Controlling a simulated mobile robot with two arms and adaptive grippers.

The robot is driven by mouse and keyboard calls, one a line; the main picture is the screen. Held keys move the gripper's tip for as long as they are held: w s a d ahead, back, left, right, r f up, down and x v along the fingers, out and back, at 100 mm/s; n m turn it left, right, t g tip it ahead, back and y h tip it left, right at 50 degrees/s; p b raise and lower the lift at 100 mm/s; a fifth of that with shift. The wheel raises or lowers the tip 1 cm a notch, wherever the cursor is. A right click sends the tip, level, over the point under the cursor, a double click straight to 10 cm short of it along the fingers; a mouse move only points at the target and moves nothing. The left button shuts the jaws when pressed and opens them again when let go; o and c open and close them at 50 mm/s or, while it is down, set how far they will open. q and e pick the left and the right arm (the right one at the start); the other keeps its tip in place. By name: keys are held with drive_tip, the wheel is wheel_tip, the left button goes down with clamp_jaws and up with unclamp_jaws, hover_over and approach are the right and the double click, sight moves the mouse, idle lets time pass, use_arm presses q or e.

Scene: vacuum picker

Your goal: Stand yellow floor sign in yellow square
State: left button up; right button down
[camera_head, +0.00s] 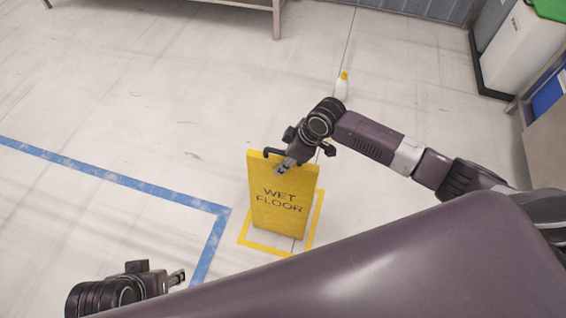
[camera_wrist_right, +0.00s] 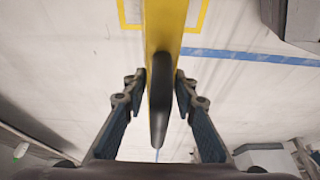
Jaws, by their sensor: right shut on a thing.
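The yellow floor sign (camera_head: 281,206), marked WET FLOOR, is upright. In the head view its lower edge appears within the yellow square (camera_head: 318,222) outlined on the floor; I cannot tell whether it touches the floor. My right gripper (camera_head: 285,168) is shut on the sign's top edge. In the right wrist view my right gripper's fingers (camera_wrist_right: 160,97) are on both sides of the sign (camera_wrist_right: 165,30) and its black handle (camera_wrist_right: 158,112), with part of the yellow square (camera_wrist_right: 203,14) beyond. My left gripper (camera_head: 177,277) is at the lower left, away from the sign; its opening is unclear.
Blue floor tape (camera_head: 130,182) runs left of the square. A white bottle with a yellow cap (camera_head: 342,87) stands behind the sign. A metal table (camera_head: 240,4) is at the back, and bins (camera_head: 520,50) stand at the right. The floor at left is clear.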

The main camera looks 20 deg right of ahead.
drive_tip(key=shift+r, duration=0.15)
drive_tip(key=c, duration=1.6)
unclamp_jaws()
drive_tip(key=shift+s, duration=0.1)
drive_tip(key=p+v, duration=0.1)
drive_tip(key=v, duration=0.1)
drive_tip(key=shift+d+r, duration=0.15)
drive_tip(key=shift+r, duration=0.2)
drive_tip(key=p+v, duration=0.2)
drive_tip(key=v, duration=0.6)
drive_tip(key=shift+r, duration=0.1)
use_arm(q)
drive_tip(key=s+x, duration=0.1)
drive_tip(key=x, duration=0.8)
drive_tip(key=shift+s+f+g, duration=0.15)
drive_tip(key=shift+s+g, duration=0.05)
drive_tip(key=shift+g, duration=0.1)
use_arm(e)
drive_tip(key=shift+s+d+r, duration=0.15)
drive_tip(key=shift+r, duration=0.3)
use_arm(q)
drive_tip(key=shift+d, duration=0.1)
